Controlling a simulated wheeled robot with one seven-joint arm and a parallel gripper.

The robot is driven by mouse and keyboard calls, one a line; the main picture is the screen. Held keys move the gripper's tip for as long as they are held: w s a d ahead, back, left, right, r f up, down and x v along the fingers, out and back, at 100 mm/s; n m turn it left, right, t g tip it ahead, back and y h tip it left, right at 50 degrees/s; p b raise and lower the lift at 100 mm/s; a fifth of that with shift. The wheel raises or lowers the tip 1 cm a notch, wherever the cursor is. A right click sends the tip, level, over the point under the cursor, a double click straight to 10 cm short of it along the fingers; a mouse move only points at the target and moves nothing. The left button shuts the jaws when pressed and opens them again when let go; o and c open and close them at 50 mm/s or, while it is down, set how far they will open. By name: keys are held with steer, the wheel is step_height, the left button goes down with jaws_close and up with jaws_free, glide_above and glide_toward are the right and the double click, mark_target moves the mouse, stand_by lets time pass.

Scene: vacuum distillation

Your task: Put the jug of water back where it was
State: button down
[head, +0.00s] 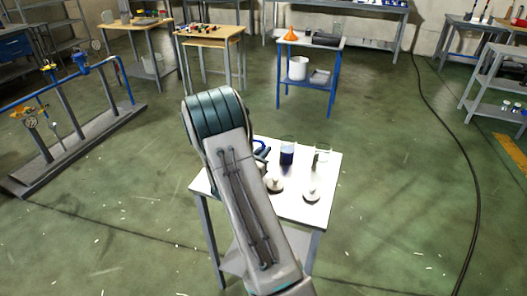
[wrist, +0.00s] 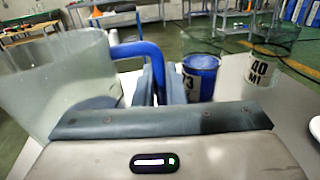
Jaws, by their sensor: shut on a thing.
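The jug (wrist: 60,85) is large and clear, with a blue handle (wrist: 128,50), at the left of the wrist view. My gripper (wrist: 154,82) is shut on the handle, with the jug to its left. Whether the jug rests on the table or hangs just above it I cannot tell. In the head view only a bit of blue handle (head: 261,151) shows beside my arm, which hides the rest of the jug and the gripper. The white-topped table (head: 325,178) is under this area.
A beaker of dark blue liquid (head: 287,153), marked 73 in the wrist view (wrist: 201,78), stands right of the gripper. A clear beaker (wrist: 268,65) marked 40 stands further right. Two pale round objects (head: 275,185) (head: 312,195) lie nearer. The table's right edge is clear.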

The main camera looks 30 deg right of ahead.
steer(key=shift+f+b, duration=0.15)
steer(key=shift+b, duration=0.15)
steer(key=c, duration=1.5)
jaws_free()
